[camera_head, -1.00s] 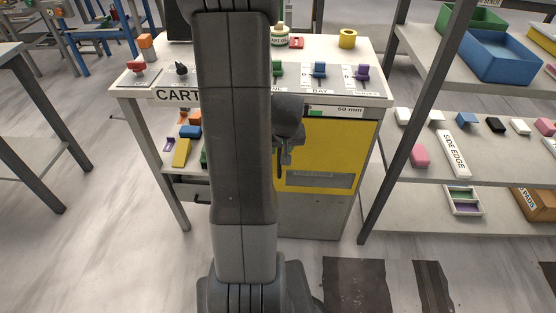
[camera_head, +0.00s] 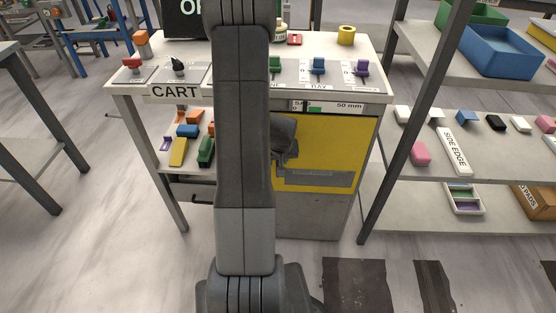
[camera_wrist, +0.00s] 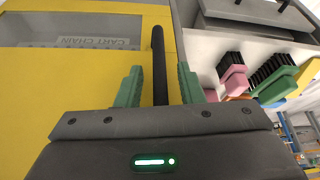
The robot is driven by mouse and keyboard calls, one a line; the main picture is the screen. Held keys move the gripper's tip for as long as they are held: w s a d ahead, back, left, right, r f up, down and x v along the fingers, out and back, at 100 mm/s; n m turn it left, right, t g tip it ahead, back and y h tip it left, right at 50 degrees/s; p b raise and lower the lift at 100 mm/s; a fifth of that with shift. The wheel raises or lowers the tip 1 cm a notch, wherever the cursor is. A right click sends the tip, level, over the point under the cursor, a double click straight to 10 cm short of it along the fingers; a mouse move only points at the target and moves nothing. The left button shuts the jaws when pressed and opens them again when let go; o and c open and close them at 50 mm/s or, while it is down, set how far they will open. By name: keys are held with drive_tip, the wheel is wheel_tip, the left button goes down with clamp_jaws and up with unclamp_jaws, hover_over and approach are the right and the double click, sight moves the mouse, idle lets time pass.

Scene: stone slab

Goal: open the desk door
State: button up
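The desk (camera_head: 340,75) has a yellow door (camera_head: 335,145) with a grey strip window, on its right-hand front. The door appears closed in the head view. In the wrist view the yellow door (camera_wrist: 90,75) fills the left side, with a window reading "CART CHAIN". A dark bar handle (camera_wrist: 158,50) stands out near the door's edge. My gripper (camera_wrist: 158,80) is open, with one green finger on each side of the bar and visible gaps between. In the head view my arm hides the fingers and the handle; only part of my wrist shows before the door.
An open shelf with coloured blocks (camera_head: 185,150) lies left of the door; it also shows in the wrist view (camera_wrist: 235,75). Small levers line the desk's front edge. A shelf rack (camera_head: 375,180) stands close on the right. The floor before the desk is open.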

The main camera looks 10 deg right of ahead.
clamp_jaws()
drive_tip(key=shift+s+f+b, duration=0.1)
drive_tip(key=shift+s+b, duration=0.05)
drive_tip(key=shift+b, duration=0.15)
